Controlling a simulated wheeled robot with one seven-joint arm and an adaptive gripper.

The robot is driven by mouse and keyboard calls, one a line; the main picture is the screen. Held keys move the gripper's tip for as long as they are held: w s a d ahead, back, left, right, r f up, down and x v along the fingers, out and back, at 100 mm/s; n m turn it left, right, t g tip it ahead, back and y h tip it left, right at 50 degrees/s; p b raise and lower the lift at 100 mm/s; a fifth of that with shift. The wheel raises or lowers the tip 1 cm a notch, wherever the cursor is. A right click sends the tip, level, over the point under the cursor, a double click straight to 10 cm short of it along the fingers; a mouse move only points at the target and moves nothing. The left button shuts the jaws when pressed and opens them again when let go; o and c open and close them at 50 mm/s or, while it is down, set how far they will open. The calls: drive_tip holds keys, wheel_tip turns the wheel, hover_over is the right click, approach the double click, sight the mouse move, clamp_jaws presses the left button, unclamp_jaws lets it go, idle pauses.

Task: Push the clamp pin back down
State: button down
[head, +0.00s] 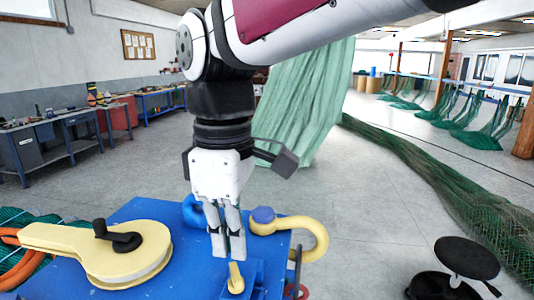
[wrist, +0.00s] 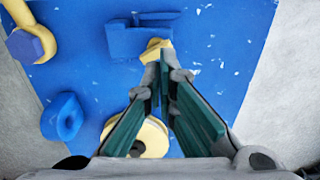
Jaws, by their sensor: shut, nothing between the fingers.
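The clamp pin is a small yellow piece (head: 236,279) standing at a blue clamp block (head: 256,276) on the blue table near the bottom of the head view. In the wrist view the yellow pin (wrist: 155,49) shows just beyond my fingertips, beside the blue block (wrist: 141,36). My gripper (head: 228,256) points straight down with its fingers together and empty, just above the pin. It also shows in the wrist view (wrist: 166,66), where the fingertips partly cover the pin. I cannot tell whether they touch it.
The blue table (head: 150,209) also holds a yellow block with a black crank (head: 95,252), a yellow shackle with a blue end (head: 310,236) and a blue ring (head: 193,211). A black stool (head: 466,258) stands at the right. Green netting (head: 310,105) hangs behind my arm.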

wheel_tip(320, 180, up, 9)
drive_tip(key=b, duration=0.1)
drive_tip(key=s+d+f+m+t, duration=0.2)
drive_tip(key=d+f+m, duration=0.2)
drive_tip(key=d, duration=0.4)
drive_tip(key=s+d+f+m+t, duration=0.1)
drive_tip(key=d+f+m, duration=0.3)
drive_tip(key=d+m, duration=0.3)
drive_tip(key=s+d+f+m+t, duration=0.2)
drive_tip(key=d+f+m, duration=0.2)
drive_tip(key=d, duration=0.6)
drive_tip(key=shift+s+d+f+m+t, duration=0.25)
drive_tip(key=shift+s+d+m+t, duration=0.05)
drive_tip(key=shift+m, duration=0.4)
drive_tip(key=shift+a, duration=0.1)
